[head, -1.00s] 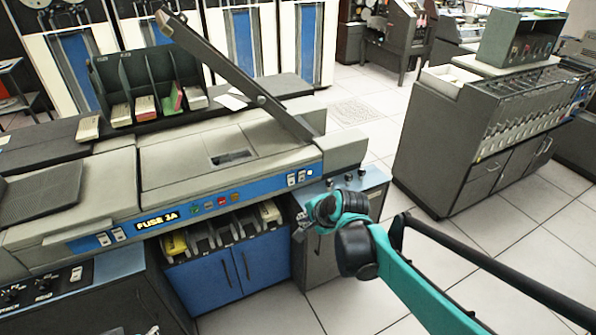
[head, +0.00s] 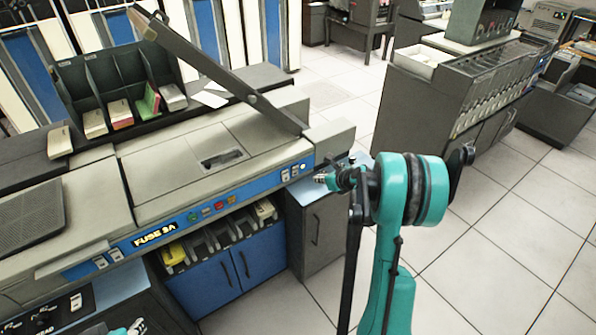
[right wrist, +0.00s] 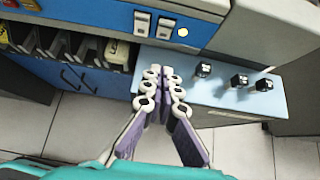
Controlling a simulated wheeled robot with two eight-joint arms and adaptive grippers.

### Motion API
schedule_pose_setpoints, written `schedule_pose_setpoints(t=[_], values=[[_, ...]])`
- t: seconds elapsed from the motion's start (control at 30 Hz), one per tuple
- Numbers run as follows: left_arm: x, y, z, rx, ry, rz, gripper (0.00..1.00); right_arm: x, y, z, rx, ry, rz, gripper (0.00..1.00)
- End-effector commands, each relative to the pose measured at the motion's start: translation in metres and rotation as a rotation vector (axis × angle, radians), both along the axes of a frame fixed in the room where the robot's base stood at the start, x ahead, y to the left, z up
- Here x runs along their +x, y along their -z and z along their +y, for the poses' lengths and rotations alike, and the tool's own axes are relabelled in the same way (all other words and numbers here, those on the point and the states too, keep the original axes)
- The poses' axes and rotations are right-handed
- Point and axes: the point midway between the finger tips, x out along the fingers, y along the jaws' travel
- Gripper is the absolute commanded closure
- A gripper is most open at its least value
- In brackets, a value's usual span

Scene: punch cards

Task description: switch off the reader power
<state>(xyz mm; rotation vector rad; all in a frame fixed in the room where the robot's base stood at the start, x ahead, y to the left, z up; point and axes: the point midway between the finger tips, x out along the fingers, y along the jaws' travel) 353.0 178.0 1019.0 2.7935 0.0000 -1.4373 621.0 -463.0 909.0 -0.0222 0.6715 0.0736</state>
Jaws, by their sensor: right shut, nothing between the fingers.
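The long grey card machine has a blue control strip (head: 210,207). At the strip's right end are two white rocker switches (head: 290,171), which also show in the right wrist view (right wrist: 153,25), with a small lit round lamp (right wrist: 183,32) beside them. I cannot read which switch is the reader power. My right gripper (head: 322,178) is shut and empty, just in front of the strip below these rockers. In the right wrist view its fingertips (right wrist: 163,84) are together, apart from the switches. A bit of my left arm's end (head: 135,329) shows at the bottom edge; its fingers are unclear.
A light-blue ledge (right wrist: 222,92) with three black toggles (right wrist: 239,80) lies right of and below the rockers. Two more rockers (head: 108,259) are at the strip's left end. Coloured buttons (head: 220,205) sit mid-strip. Open floor (head: 480,260) lies to the right.

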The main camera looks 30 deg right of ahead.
Motion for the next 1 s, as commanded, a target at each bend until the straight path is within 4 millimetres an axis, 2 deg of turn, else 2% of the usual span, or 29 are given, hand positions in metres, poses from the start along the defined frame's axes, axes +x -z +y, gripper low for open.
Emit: schedule_pose_setpoints(t=[0.23,0.37,0.8,1.0], values=[[0.000,0.001,0.000,0.000,0.000,0.000,0.60,0.001,0.001,0.001,-0.002,-0.002,0.001,1.00],[0.000,0.005,0.000,0.000,0.000,0.000,0.60,0.009,0.008,0.001,-0.003,-0.003,0.001,1.00],[0.000,0.034,0.000,0.000,0.000,0.000,0.60,0.078,0.065,0.008,-0.004,-0.005,0.001,1.00],[0.000,0.042,0.000,0.000,0.000,0.000,0.60,0.107,0.060,0.010,-0.003,-0.004,0.000,1.00]])
